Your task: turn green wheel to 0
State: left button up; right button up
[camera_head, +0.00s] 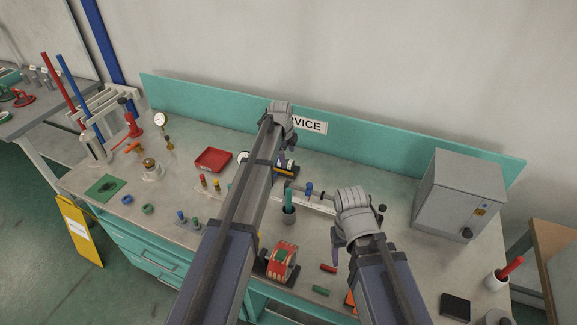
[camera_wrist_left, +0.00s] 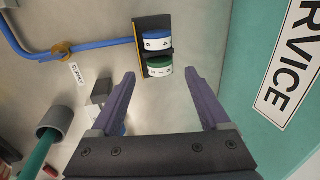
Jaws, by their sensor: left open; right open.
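The green wheel (camera_wrist_left: 159,67) is a small numbered drum with a white band. It sits in a dark holder beside a blue numbered wheel (camera_wrist_left: 157,42) in the left wrist view. A digit that looks like 7 shows on the green wheel's band. My left gripper (camera_wrist_left: 160,74) is open, its fingertips on either side of the green wheel in the picture, with nothing between them. In the head view, the left gripper (camera_head: 287,150) hangs over the wheel holder and partly hides it. My right gripper (camera_head: 336,241) is apart from the wheels, open, only partly visible.
A blue pipe (camera_wrist_left: 100,45) with a supply tag runs up to the holder. A grey cup (camera_head: 289,214) with a green handle stands nearby. A red tray (camera_head: 213,160) lies left of my left arm. A grey box (camera_head: 462,190) stands at the right.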

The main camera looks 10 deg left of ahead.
aim_at(289, 161)
pick_arm(q)
jog(key=b+x, duration=0.3)
jog(key=x, duration=0.1)
jog(key=shift+f+b, duration=0.3)
jog(key=shift+f, duration=0.05)
pick_arm(e)
notch_tip(289, 161, down, 5)
jog(key=shift+r, duration=0.2)
pick_arm(q)
jog(key=shift+w+r, duration=0.1)
grip_shut()
